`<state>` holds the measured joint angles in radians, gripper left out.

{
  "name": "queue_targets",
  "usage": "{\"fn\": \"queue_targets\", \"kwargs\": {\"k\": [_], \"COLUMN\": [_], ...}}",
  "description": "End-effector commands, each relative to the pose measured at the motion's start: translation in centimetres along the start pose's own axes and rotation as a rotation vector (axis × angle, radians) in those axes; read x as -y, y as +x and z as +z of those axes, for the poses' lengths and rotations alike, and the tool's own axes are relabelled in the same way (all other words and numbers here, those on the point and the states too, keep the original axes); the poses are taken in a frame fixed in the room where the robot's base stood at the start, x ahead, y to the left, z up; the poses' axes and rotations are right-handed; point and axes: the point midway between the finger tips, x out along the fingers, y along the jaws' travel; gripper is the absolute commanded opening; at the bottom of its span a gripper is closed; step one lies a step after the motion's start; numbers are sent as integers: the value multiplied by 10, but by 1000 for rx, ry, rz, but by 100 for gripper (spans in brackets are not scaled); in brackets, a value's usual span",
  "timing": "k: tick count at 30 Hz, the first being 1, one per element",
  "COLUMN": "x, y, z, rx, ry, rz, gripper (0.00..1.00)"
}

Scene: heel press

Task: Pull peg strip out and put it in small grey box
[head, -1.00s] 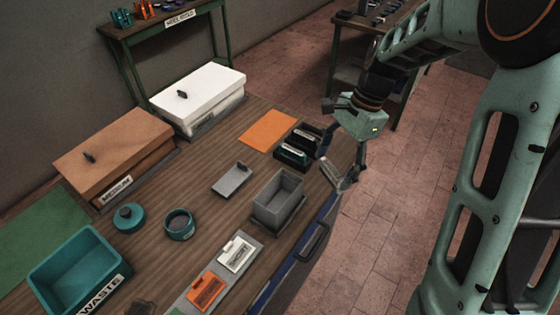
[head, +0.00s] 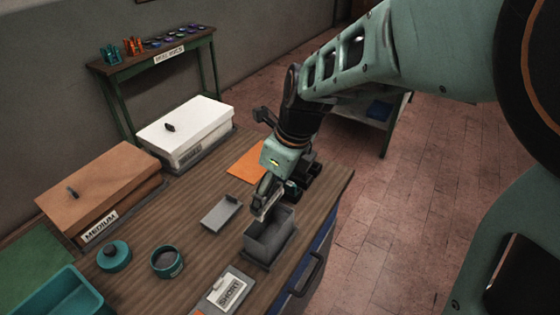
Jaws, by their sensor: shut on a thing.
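The small grey box (head: 270,245) stands open on the workbench near its front edge. A flat grey lid (head: 221,213) with a small knob lies beside it to the left. My gripper (head: 265,212) points down at the rear left rim of the box and is shut on a small pale strip (head: 270,208), which I take to be the peg strip. The fingers cover much of it. I cannot tell whether the strip is above the box opening or just behind its wall.
Dark holders (head: 308,180) stand behind my gripper, partly hidden, near an orange mat (head: 247,163). A round teal pot (head: 167,262) and a teal lid (head: 114,256) stand left. A card marked SHORT (head: 229,293) lies in front. A white box (head: 185,135) stands at the back.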

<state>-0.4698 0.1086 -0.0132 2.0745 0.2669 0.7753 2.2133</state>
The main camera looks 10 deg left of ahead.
Motion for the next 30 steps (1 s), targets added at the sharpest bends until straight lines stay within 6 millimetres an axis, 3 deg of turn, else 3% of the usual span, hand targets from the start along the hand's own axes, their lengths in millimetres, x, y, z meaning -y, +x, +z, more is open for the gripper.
{"fn": "queue_targets", "kwargs": {"k": [8,22,30], "x": [-3,-3,-3], "y": [4,42,46], "z": [1,-10,-11], "rx": [-1,-1,-1], "ry": [34,32,32], "rz": [-9,-8,-8], "gripper": [48,48,48]}}
